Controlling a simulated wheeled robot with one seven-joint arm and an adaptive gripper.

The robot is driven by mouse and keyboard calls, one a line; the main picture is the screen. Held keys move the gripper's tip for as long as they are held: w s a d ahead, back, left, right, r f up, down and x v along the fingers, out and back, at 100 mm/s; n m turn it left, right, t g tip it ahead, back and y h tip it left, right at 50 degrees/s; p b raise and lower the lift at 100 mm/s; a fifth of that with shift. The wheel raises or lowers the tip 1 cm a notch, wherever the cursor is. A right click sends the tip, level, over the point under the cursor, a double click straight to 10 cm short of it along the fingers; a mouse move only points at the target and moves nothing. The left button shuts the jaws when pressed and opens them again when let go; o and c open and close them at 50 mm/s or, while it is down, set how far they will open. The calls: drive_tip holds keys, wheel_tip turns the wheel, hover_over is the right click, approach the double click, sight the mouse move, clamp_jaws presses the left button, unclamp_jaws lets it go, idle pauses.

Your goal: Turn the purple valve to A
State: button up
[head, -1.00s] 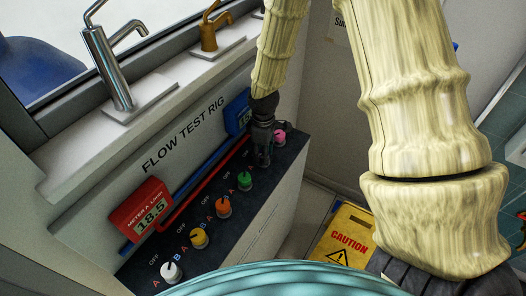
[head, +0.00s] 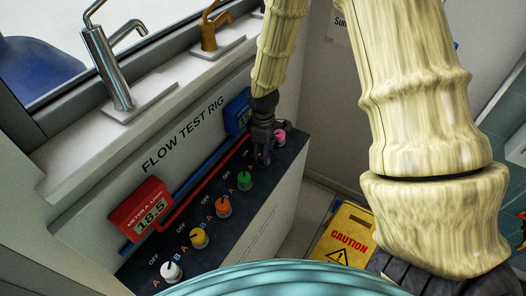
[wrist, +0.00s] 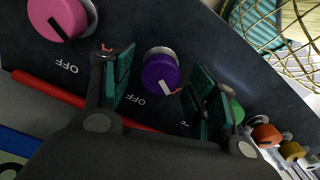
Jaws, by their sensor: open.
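The purple valve (wrist: 160,73) is a round knob on the dark panel, in the middle of the wrist view. The white mark on its cap points to the lower right in that view, towards a small red mark partly hidden by the knob; I cannot read the setting surely. My gripper (wrist: 161,95) is open, with one green-padded finger left of the knob and the other to its right. A gap shows beside the left pad; contact on the right is unclear. In the head view my gripper (head: 262,148) hides the purple valve.
The pink knob (wrist: 58,17) stands on one side, the green knob (head: 244,181) on the other. Orange (head: 222,207), yellow (head: 199,238) and white (head: 171,271) knobs follow along the panel. A red pipe (head: 205,186) runs behind them. A caution sign (head: 345,238) stands right of the rig.

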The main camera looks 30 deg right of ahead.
wheel_tip(320, 180, up, 12)
idle(0.6)
drive_tip(key=shift+f, duration=0.15)
idle(0.4)
